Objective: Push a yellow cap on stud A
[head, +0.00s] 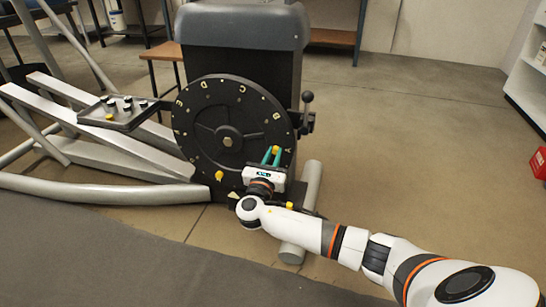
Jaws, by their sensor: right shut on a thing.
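A dark round disc (228,143) with pale letters around its rim stands upright on the front of the machine. E, D, C and B can be made out; the letter A cannot be read from here. My right gripper (271,153), with teal fingers, is at the disc's right side, below the B. It is shut on a small yellow cap (276,150) at its fingertips, against or just in front of the disc face. I cannot tell whether the cap touches a stud, as the fingers hide the spot. My left gripper is out of view.
Another yellow piece (219,176) sits at the disc's lower left edge. A dark tray (122,124) with several small dark and pale pieces rests on the left rails. A lever (306,110) stands right of the disc.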

